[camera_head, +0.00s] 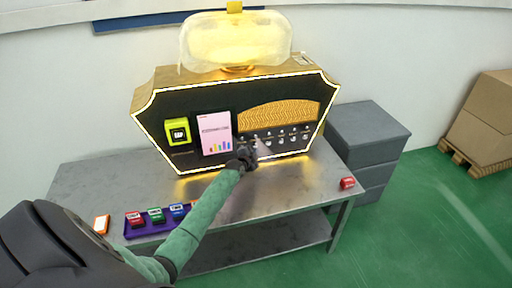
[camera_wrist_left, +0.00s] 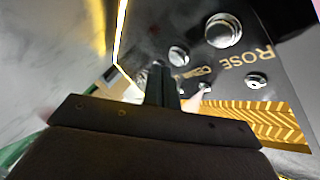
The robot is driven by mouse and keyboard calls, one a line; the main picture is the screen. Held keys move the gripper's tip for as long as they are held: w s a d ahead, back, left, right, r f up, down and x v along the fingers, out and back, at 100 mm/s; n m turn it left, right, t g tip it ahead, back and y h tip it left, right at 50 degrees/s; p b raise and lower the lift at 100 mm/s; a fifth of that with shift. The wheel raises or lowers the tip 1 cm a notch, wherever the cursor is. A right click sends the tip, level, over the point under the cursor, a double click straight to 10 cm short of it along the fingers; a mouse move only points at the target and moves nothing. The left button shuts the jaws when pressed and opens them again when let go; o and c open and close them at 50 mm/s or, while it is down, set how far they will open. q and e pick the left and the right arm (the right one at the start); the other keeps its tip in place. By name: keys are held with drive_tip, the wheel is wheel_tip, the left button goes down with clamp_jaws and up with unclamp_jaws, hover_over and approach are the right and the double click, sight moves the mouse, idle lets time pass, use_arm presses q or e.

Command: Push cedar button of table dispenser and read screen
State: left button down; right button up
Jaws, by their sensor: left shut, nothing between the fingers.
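The table dispenser (camera_head: 160,110) is a dark-fronted machine with a glowing edge and a yellow bottle-shaped top (camera_head: 235,40). Its pale pink screen (camera_head: 214,131) shows small text and coloured bars too small to read. A row of round silver buttons (camera_head: 282,139) runs below the gold wavy panel. My left gripper (camera_head: 246,153) is shut and empty, close to the left end of this row. In the left wrist view its fingers (camera_wrist_left: 161,84) are near the buttons. There, a "ROSE" label (camera_wrist_left: 246,58) is legible and a smaller label beside it seems to read cedar (camera_wrist_left: 196,73). Contact is unclear.
The dispenser stands on a grey metal table (camera_head: 300,182). A purple tray (camera_head: 165,226) with several coloured boxes lies at the front left, near an orange-and-white item (camera_head: 102,224). A red box (camera_head: 347,183) sits at the right edge. A grey cabinet (camera_head: 368,135) stands to the right.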

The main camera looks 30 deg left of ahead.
use_arm(q)
drive_tip(key=s+d+p, duration=0.1)
drive_tip(key=d, duration=0.1)
drive_tip(key=s+d+p, duration=0.1)
drive_tip(key=s+p, duration=0.1)
drive_tip(key=shift+s+d+r+p, duration=0.1)
drive_tip(key=shift+s+d+p, duration=0.05)
drive_tip(key=shift+d+p, duration=0.2)
drive_tip(key=shift+d, duration=0.1)
idle(0.8)
